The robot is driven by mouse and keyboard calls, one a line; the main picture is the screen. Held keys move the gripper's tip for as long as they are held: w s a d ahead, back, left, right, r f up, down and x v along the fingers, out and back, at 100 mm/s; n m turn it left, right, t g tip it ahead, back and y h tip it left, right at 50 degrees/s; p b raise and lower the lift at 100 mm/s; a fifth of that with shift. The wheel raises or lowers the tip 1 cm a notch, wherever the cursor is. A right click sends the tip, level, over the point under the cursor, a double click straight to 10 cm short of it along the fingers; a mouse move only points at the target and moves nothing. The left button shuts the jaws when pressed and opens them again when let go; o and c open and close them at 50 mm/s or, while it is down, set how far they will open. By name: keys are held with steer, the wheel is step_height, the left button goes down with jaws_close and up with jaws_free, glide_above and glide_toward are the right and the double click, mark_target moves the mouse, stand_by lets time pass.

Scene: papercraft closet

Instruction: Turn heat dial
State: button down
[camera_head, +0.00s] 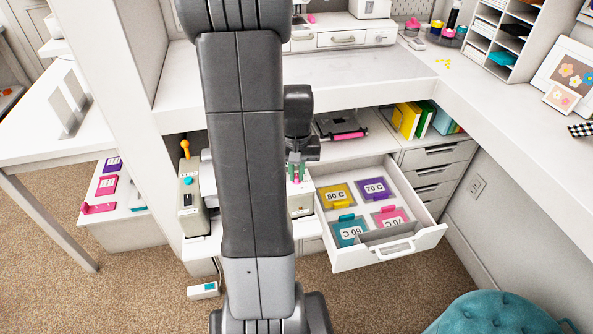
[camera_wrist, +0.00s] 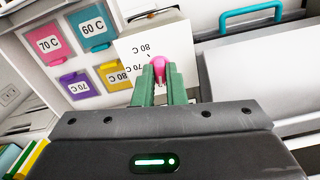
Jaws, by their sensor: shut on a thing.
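The heat dial is a pink knob (camera_wrist: 159,70) on a white panel (camera_wrist: 180,42) marked with temperatures such as 80 C and 70 C, upside down in the wrist view. My gripper (camera_wrist: 160,85) has two green fingers, shut on the knob from either side. Part of the panel's markings is hidden behind the fingers. In the head view, my gripper (camera_head: 297,172) comes down on the top of the white machine (camera_head: 302,204). My arm covers much of that machine there.
An open drawer (camera_head: 352,262) right of the machine holds yellow, purple, teal and pink temperature cards. A beige device (camera_head: 190,213) with an orange lever stands left. A worktop (camera_head: 375,78) lies behind, and a teal stool (camera_head: 497,314) stands at front right.

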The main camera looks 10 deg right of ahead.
mark_target(297, 175)
steer(key=m, duration=0.4)
steer(key=shift+m+p, duration=0.35)
steer(key=shift+m, duration=1.45)
steer(key=c, duration=1.5)
jaws_free()
step_height(297, 175, up, 14)
steer(key=shift+f+p, duration=0.1)
steer(key=shift+p, duration=0.65)
